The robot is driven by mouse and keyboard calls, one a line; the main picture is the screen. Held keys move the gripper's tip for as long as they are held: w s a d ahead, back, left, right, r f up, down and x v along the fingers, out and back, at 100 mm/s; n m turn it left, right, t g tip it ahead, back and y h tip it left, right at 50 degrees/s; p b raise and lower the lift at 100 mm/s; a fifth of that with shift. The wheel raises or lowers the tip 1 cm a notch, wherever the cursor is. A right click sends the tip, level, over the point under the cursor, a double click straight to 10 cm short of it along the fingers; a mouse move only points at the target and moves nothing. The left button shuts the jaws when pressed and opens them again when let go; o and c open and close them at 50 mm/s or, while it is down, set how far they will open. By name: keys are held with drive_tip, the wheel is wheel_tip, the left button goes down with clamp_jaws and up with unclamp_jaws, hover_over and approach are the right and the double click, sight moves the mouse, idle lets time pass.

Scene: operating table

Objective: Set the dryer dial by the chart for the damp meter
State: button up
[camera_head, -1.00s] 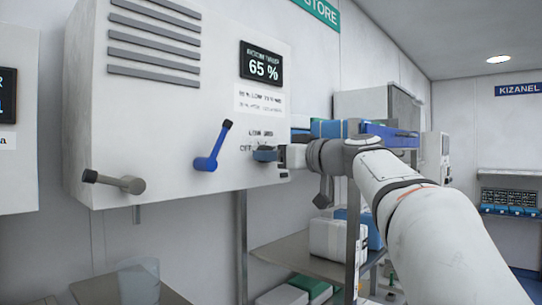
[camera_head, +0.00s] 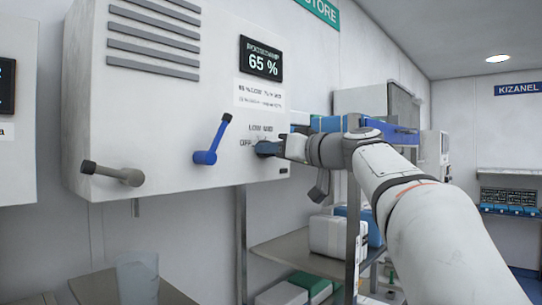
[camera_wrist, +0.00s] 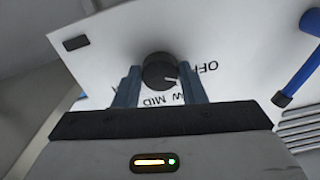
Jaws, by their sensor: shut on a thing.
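The dryer is a white wall cabinet (camera_head: 110,120). Its black damp meter (camera_head: 261,59) reads 65 %. A white chart (camera_head: 259,96) sits below the meter; its small print is not clearly legible. The dark round dial (camera_wrist: 159,71) is low on the panel, with OFF, MID and a partly hidden LOW printed around it. Its white pointer mark points right and slightly down in the wrist view, roughly between OFF and LOW. My gripper (camera_wrist: 159,88) has one finger on each side of the dial and is shut on it. In the head view my gripper (camera_head: 272,148) mostly hides the dial.
A blue lever (camera_head: 212,140) and a grey lever (camera_head: 113,174) stick out left of the dial. Below right, a shelf (camera_head: 285,247) holds boxes. A clear container (camera_head: 138,278) stands at the lower left.

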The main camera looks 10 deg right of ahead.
drive_tip(key=shift+m+b, duration=0.65)
drive_tip(key=shift+m, duration=3.05)
drive_tip(key=shift+f, duration=0.1)
drive_tip(key=o, duration=1)
drive_tip(key=shift+s, duration=0.1)
drive_tip(key=b+v, duration=0.2)
drive_tip(key=v, duration=0.5)
drive_tip(key=shift+s+d, duration=0.2)
drive_tip(key=shift+s, duration=0.15)
